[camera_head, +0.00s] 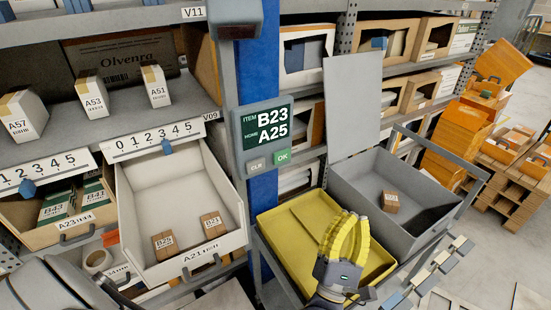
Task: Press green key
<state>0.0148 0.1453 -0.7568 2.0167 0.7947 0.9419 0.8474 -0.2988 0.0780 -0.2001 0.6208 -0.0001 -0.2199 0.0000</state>
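The green key, marked OK (282,156), sits at the lower right of a grey wall device (264,131) on a blue post. Beside it on the left is a grey key marked CLR (256,165). The device's screen reads ITEM B23 and HOME A25.
An open white drawer (137,211) with two small boxes juts out left of the post. A yellow tray (276,225) and a grey bin (437,200) with one small box stand right of it. A grey upright panel (352,105) rises behind. Shelves of boxes surround these.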

